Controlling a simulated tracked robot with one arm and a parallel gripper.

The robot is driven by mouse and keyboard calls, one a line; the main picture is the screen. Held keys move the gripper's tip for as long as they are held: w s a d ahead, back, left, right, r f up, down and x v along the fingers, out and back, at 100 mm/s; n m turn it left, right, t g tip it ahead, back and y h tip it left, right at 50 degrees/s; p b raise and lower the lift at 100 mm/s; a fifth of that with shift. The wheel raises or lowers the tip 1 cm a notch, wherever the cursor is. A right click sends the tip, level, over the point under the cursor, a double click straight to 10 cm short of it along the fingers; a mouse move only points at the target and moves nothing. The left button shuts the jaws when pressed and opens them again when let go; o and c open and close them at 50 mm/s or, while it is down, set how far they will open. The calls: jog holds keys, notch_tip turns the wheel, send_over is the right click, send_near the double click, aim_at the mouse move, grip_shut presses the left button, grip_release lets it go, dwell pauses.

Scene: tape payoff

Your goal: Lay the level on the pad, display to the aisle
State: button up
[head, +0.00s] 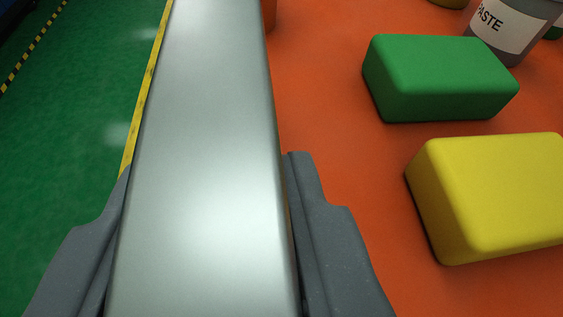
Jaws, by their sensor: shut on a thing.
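A long silver-grey metal bar, which looks like the level (208,90), runs from the bottom of the head view up past the top edge. My gripper (212,168) is shut on it, with one dark grey finger along each long side. No display shows on the face turned to me. The far end of the bar is out of view. I cannot make out a separate pad in this view. Whether the bar touches the surface under it is hidden.
An orange surface (330,200) fills the right, with a yellow edge strip (147,95) left of the bar. Green floor (70,130) lies beyond. A green block (440,75), a yellow block (500,195) and a grey tub labelled PASTE (505,25) stand at right.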

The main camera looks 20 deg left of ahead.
aim_at(256, 230)
jog(key=shift+w, duration=0.45)
jog(key=shift+w+f, duration=0.1)
jog(key=shift+w, duration=0.45)
jog(key=shift+s+f+b, duration=0.15)
jog(key=shift+f+b, duration=0.25)
jog(key=shift+f, duration=1.1)
jog(key=shift+f, duration=0.15)
jog(key=o, duration=1.1)
jog(key=p+v, duration=0.1)
jog(key=v, duration=1.2)
jog(key=shift+s+p, duration=0.35)
jog(key=shift+s, duration=0.1)
